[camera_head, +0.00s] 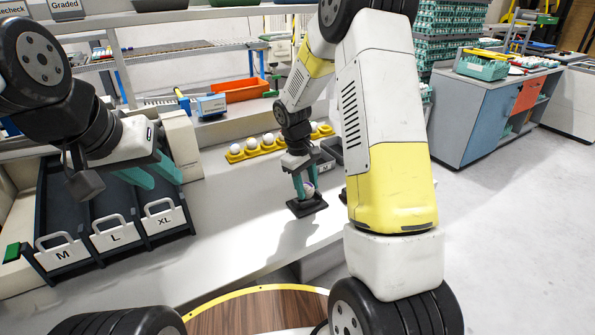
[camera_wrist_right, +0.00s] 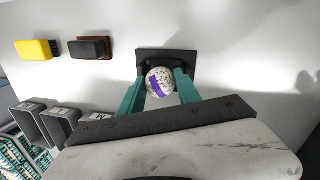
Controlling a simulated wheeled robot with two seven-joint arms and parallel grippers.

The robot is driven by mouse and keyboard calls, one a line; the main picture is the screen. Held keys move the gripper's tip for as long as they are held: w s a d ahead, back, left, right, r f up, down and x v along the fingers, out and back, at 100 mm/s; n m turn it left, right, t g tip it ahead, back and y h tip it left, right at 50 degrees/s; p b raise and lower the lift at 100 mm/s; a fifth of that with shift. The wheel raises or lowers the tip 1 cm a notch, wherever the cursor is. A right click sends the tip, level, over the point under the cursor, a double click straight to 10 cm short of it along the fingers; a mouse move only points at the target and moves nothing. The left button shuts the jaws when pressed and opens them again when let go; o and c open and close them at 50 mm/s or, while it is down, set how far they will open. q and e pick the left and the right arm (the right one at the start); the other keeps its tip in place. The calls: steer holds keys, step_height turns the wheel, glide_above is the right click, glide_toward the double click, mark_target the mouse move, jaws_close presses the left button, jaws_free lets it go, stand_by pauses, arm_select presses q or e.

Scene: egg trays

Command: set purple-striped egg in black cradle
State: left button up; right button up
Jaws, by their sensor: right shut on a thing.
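The purple-striped egg (camera_wrist_right: 160,82) is speckled white with a purple band. It sits between the two teal fingers of my right gripper (camera_wrist_right: 160,90), which is shut on it. In the head view, my right gripper (camera_head: 304,186) points down and the egg (camera_head: 309,189) is at the black cradle (camera_head: 307,206). The cradle also shows in the right wrist view (camera_wrist_right: 167,55), directly behind the egg. I cannot tell whether the egg touches the cradle. My left gripper (camera_head: 160,176) has its teal fingers apart and empty, over the dark sorting lanes.
Sorting lanes with M, L and XL tags (camera_head: 115,234) stand at the left. A yellow rack (camera_head: 262,150) of white eggs lies behind the right gripper. An orange bin (camera_head: 240,91) and a blue device (camera_head: 211,105) are further back. The white worktop between lanes and cradle is clear.

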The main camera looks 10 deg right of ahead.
steer(key=shift+f, duration=0.8)
stand_by(0.6)
steer(key=o, duration=0.8)
steer(key=shift+s+a, duration=0.1)
steer(key=shift+a, duration=0.05)
